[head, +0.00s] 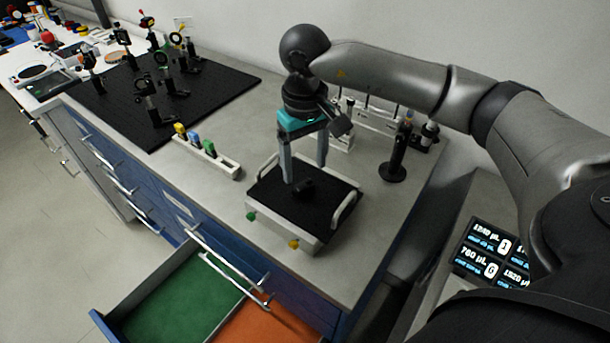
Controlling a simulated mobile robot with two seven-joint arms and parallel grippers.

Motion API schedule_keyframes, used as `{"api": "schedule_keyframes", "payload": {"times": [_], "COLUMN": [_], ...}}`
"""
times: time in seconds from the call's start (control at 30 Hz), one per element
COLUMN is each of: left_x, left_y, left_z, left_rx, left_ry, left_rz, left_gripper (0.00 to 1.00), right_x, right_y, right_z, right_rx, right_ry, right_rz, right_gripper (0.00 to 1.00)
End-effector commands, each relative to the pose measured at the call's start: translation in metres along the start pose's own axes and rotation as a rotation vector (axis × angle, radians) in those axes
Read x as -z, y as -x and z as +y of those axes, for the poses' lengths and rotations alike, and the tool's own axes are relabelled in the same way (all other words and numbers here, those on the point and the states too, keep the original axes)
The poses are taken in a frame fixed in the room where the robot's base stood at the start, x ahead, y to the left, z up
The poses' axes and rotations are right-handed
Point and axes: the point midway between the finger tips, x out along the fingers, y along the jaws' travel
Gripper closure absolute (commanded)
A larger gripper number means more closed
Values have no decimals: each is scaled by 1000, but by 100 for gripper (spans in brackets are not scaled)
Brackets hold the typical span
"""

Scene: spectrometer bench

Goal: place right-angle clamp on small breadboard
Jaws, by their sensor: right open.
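The right-angle clamp looks to be the small black piece (302,187) on the small breadboard (300,212), a black plate in a pale frame with white side handles. It rests near the middle of the plate, below my right gripper (305,175). My right gripper points down over the breadboard with its two grey fingers spread apart. The clamp sits between or just below the fingertips; I cannot tell whether they touch it. My left gripper is not in view.
A large black breadboard (225,80) with several optic mounts fills the left of the bench. A pale rack (207,158) with coloured pieces lies beside it. A black post (395,160) stands right of the small breadboard. An open drawer (175,290) with green and orange linings juts out in front.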

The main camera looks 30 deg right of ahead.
Motion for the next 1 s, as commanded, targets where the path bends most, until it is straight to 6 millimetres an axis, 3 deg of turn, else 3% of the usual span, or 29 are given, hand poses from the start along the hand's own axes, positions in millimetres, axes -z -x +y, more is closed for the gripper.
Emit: {"api": "schedule_keyframes", "payload": {"times": [0.2, 0.4, 1.0], "left_x": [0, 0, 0], "left_y": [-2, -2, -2], "left_z": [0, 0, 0], "left_rx": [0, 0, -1], "left_ry": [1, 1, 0], "left_rz": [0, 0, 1], "left_gripper": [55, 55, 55], "right_x": [1, 0, 0], "right_y": [48, 71, 75], "right_z": [0, 0, 0], "right_rx": [0, 0, 0], "right_ry": [1, 0, 0], "right_rz": [4, 0, -1], "right_gripper": [22, 22, 22]}}
